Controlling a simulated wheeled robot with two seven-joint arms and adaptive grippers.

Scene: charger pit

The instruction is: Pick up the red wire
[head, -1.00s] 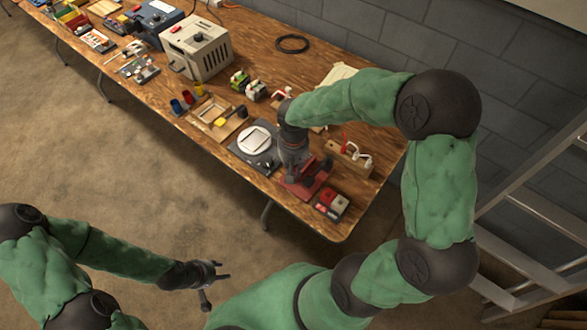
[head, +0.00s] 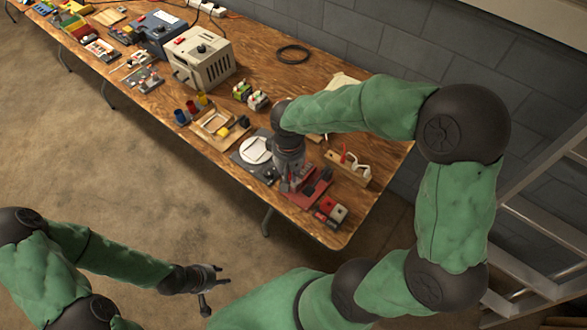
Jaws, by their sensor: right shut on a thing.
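My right gripper (head: 291,181) points down over a dark red fixture (head: 318,187) near the right end of the wooden table. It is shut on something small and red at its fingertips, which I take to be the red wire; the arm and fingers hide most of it. I cannot tell whether it is clear of the fixture. My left gripper (head: 222,276) is open and empty over the floor, in front of the table and well apart from it.
A white round plate on a dark base (head: 255,150) is left of the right gripper. A red and white block (head: 330,211) sits near the table's front corner. A wooden holder (head: 348,167) with red and white pieces is behind. A black cable coil (head: 293,54) lies farther back.

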